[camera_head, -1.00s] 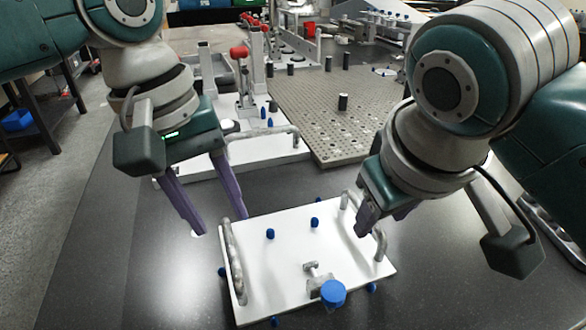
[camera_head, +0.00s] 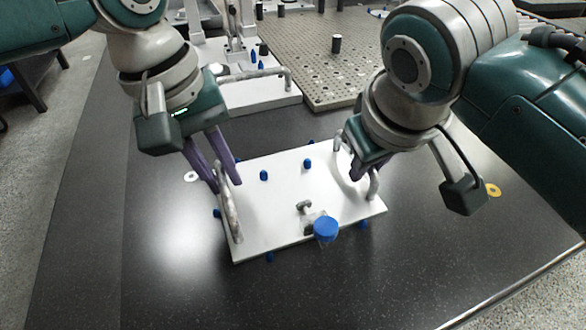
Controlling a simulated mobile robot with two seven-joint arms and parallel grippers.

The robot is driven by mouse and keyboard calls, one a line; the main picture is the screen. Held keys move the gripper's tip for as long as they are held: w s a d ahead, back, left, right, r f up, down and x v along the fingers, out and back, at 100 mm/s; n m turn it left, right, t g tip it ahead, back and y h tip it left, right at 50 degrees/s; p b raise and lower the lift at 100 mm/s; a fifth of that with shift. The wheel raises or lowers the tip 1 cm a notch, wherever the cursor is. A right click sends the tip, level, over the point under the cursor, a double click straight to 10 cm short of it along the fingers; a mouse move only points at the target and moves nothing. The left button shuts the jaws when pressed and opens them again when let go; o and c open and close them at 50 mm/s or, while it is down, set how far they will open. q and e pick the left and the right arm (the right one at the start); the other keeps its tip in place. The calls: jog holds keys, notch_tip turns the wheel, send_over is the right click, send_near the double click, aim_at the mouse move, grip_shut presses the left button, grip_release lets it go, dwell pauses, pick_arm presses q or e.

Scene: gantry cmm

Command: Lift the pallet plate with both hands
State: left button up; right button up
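The white pallet plate (camera_head: 280,205) lies on the dark table, with a grey bar handle (camera_head: 231,215) along its left side and another grey handle (camera_head: 373,184) on its right. Blue knobs and a clamp with a blue cap (camera_head: 326,229) sit on it. My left gripper (camera_head: 226,180) has its purple fingers spread, close about the far end of the left handle; contact is unclear. My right gripper (camera_head: 357,174) is at the right handle, its fingers pointing down. The gripper body and handle partly hide these fingers, so their gap is hard to see.
Behind the plate stand a perforated grey plate (camera_head: 310,65) with black pegs and a white fixture plate (camera_head: 250,96) with a handle. A white ring (camera_head: 191,176) and a yellow ring (camera_head: 493,190) lie on the table. The table is clear in front of the plate.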

pick_arm(q)
grip_shut()
pick_arm(e)
grip_shut()
pick_arm(q)
jog(key=shift+r, duration=0.1)
pick_arm(e)
jog(key=shift+r, duration=0.1)
dwell(0.5)
